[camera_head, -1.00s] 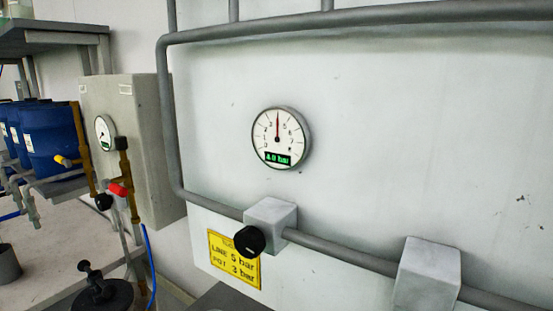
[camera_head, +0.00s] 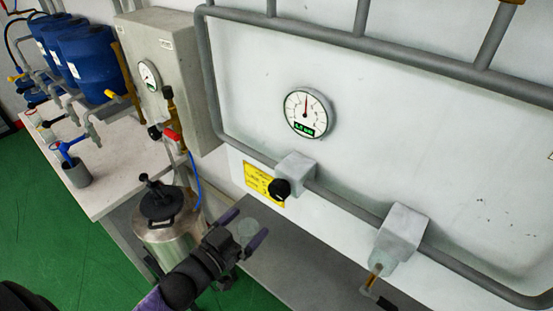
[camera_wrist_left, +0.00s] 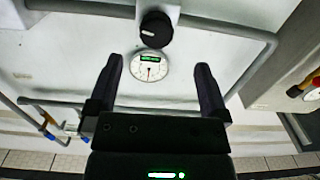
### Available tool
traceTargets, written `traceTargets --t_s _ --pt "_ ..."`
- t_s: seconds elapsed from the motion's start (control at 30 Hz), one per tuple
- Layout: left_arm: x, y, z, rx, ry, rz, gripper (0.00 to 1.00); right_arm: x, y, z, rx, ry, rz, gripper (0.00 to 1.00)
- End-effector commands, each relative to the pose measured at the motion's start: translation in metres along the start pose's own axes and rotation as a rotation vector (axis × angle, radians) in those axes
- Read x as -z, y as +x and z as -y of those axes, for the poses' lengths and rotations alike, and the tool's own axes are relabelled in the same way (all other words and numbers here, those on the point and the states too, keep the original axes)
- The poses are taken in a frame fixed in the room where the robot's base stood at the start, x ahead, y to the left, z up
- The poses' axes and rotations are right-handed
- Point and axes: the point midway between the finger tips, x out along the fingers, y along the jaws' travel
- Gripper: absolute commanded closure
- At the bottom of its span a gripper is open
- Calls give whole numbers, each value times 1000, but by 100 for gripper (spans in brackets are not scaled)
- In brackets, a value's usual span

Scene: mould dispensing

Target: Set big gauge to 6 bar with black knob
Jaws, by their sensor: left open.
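The big gauge (camera_head: 309,114) is a round white dial on the large pale panel, with its needle pointing roughly up; its small green readout looks like about 4 bar but is blurred. The black knob (camera_head: 280,189) sits below it on a grey block on the pipe. In the left wrist view, which is upside down, the knob (camera_wrist_left: 156,30) is above the gauge (camera_wrist_left: 149,67). My left gripper (camera_head: 243,229) is open and empty, below and left of the knob and apart from it. My right gripper is out of view.
A yellow label (camera_head: 262,181) is behind the knob. A grey pipe (camera_head: 340,201) runs across the panel to another block (camera_head: 402,229). A steel pot (camera_head: 168,237) stands left of my gripper. A smaller gauge (camera_head: 149,75) is on the grey box at left.

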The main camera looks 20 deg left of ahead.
Motion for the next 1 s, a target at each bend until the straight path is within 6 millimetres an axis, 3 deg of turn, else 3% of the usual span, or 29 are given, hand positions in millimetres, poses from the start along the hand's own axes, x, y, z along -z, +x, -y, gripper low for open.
traceTargets --t_s 0.07,0.3,0.5,0.87,1.0 --pt "14 5 -2 -16 0 -28 0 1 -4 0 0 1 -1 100" --pt "13 58 -2 -15 0 -31 0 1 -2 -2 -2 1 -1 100" --pt "12 91 -3 -14 -1 -26 0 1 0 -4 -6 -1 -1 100" --pt "12 100 -3 -14 -1 -24 0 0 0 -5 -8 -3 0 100" --pt "12 100 -3 -14 -1 -24 25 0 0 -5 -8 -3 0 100"
